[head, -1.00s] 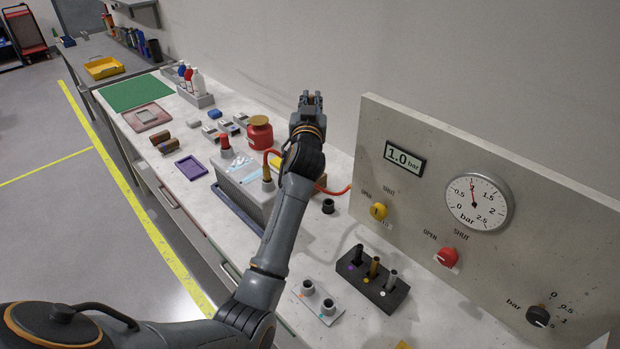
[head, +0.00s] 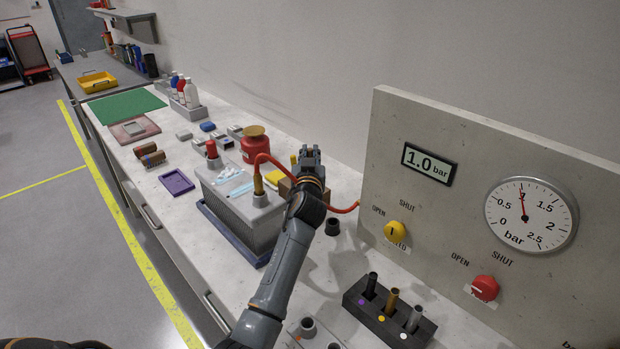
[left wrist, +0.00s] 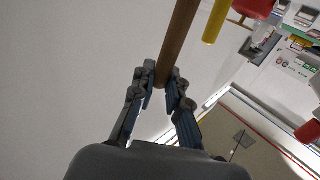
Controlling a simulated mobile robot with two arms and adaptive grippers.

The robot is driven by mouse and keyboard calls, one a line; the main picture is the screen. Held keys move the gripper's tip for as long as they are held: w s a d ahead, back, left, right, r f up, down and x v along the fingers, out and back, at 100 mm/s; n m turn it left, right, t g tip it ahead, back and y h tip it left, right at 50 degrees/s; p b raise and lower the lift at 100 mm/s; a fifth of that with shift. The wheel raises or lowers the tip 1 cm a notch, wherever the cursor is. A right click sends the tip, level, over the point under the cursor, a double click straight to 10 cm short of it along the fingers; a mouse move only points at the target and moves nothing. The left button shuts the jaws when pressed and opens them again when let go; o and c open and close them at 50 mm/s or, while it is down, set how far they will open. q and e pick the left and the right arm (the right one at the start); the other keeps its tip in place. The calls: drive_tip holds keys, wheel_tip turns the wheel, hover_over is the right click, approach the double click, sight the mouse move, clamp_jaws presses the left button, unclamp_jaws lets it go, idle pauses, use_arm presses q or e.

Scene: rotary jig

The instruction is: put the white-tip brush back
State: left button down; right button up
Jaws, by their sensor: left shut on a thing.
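My left gripper (head: 310,155) is over the back of the bench, right of the red can, with its fingers pointing away from the head camera. In the left wrist view its fingers (left wrist: 165,85) are shut on a brown, rod-like handle (left wrist: 180,35). I take this for the brush; its tip is out of that view, so its colour cannot be told. A yellow rod (left wrist: 215,22) stands apart, to the right of the handle. In the head view the gripper hides most of what lies behind it. My right gripper is not in view.
A red can (head: 254,150) and a grey ribbed box (head: 238,205) with a red hose (head: 345,209) stand close left of my arm. A black block (head: 365,318) with three tubes stands front right. The gauge panel (head: 470,150) rises at the right.

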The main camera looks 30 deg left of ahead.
use_arm(q)
wheel_tip(320, 180, down, 4)
drive_tip(key=shift+w+f+b, duration=0.1)
drive_tip(key=shift+f+b, duration=0.15)
drive_tip(key=shift+b, duration=0.15)
drive_tip(key=shift+f, duration=0.2)
drive_tip(key=shift+f, duration=0.15)
drive_tip(key=c, duration=1.3)
unclamp_jaws()
drive_tip(key=shift+c, duration=0.2)
